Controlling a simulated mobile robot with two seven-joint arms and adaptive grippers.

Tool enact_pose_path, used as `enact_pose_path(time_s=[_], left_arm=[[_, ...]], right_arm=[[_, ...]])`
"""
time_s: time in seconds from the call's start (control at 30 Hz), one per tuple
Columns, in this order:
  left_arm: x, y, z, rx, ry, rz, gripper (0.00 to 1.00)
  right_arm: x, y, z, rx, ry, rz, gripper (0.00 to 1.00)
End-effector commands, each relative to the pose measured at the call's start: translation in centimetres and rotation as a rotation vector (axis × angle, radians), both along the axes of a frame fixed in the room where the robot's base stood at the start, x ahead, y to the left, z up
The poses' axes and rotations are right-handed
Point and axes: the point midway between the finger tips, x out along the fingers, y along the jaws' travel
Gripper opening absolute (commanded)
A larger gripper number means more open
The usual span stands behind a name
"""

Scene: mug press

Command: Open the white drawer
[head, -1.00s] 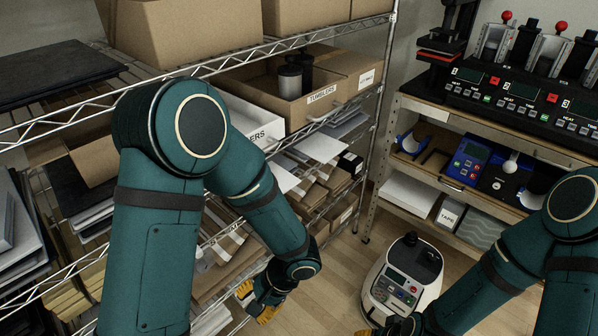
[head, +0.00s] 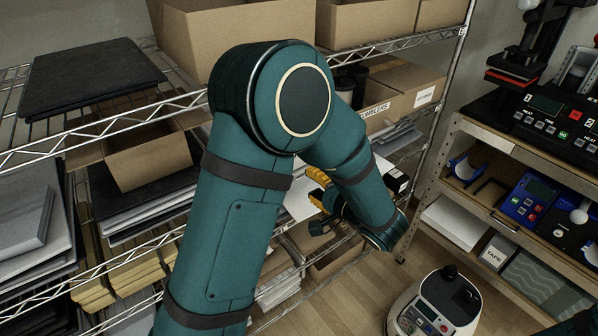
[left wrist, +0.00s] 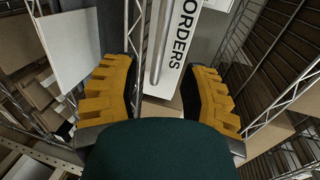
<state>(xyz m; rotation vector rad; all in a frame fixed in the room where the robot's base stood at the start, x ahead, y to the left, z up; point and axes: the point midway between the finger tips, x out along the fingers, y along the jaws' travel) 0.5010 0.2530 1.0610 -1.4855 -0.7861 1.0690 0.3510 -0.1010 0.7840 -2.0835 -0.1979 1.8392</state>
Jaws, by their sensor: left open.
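The white drawer (left wrist: 178,62) shows in the left wrist view, with black lettering ending in "ORDERS" on its front. A long pale bar (left wrist: 160,42) runs along that front. My left gripper (left wrist: 160,92) is open, with one yellow finger on each side of the drawer front; I cannot tell whether either touches it. In the head view the left gripper (head: 322,192) is at the shelf's front, partly behind my left forearm. My left arm hides most of the drawer there. My right gripper is out of view.
A wire shelf holds a cardboard box (head: 225,40), a bin marked "TUMBLERS" (head: 385,113) and dark flat sheets (head: 88,78). A workbench (head: 490,150) with machines stands at the right. A white floor device (head: 435,308) sits on the wood floor.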

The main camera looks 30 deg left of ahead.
Motion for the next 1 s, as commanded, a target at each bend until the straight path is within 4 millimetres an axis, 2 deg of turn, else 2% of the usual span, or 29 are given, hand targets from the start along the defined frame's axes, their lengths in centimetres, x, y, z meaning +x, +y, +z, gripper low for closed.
enact_pose_path(time_s=[0.2, 0.4, 0.8, 0.83, 0.97, 1.0], left_arm=[[1.5, 3.8, -0.9, -0.001, 0.001, 0.003, 0.44], [2.4, 5.9, -1.3, -0.001, 0.001, 0.002, 0.44], [2.7, 6.5, -1.5, -0.001, 0.001, 0.0, 0.44], [2.7, 6.5, -1.5, -0.001, 0.001, 0.0, 0.47], [2.7, 6.5, -1.5, -0.001, 0.001, 0.0, 0.02], [2.7, 6.5, -1.5, -0.001, 0.001, 0.0, 0.0]], right_arm=[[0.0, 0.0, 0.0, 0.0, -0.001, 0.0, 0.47], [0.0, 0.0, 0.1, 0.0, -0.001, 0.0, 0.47], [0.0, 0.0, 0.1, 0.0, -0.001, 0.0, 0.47], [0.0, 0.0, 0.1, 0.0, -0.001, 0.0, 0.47], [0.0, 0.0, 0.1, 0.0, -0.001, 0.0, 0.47], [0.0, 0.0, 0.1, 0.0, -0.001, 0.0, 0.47]])
